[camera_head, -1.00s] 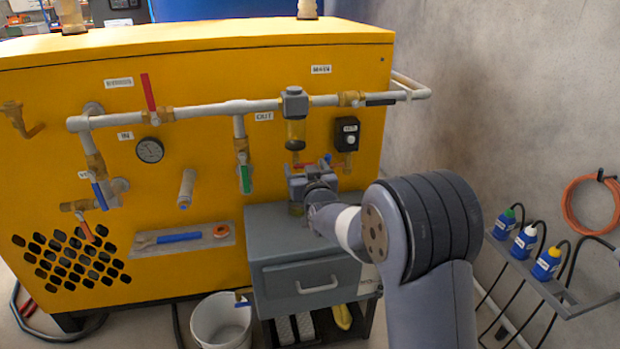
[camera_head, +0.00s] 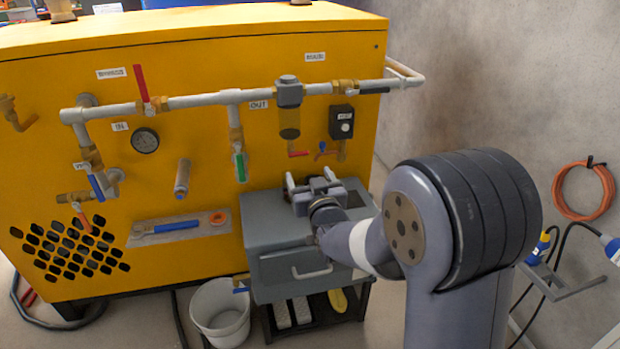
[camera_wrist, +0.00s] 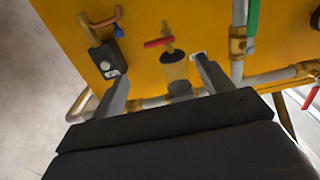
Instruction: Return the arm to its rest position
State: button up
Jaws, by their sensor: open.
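My gripper (camera_head: 308,182) is in front of the yellow machine (camera_head: 210,70), above the grey drawer cabinet (camera_head: 262,212). Its two fingers stand apart with nothing between them. In the wrist view my gripper (camera_wrist: 160,85) also shows open, with the filter bowl (camera_wrist: 175,72) on the machine beyond the fingers. The filter (camera_head: 289,120) hangs from the pipe, with a small red-handled drain valve (camera_head: 298,153) below it. The gripper is below and apart from that valve in the head view. My arm reaches in from the lower right.
A white bucket (camera_head: 222,318) stands on the floor left of the cabinet. A wrench lies on the machine's small shelf (camera_head: 216,229). A black box with a knob (camera_head: 342,122) is on the machine. At right are a bottle rack (camera_head: 570,292) and an orange hose (camera_head: 556,192).

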aim_at(299, 154)
jog(key=b+x, duration=0.2)
jog(key=x, duration=0.8)
jog(key=shift+w+f, duration=0.1)
jog(key=shift+w, duration=0.2)
jog(key=shift+w+a, duration=0.1)
jog(key=shift+w, duration=0.05)
jog(key=shift+m, duration=0.3)
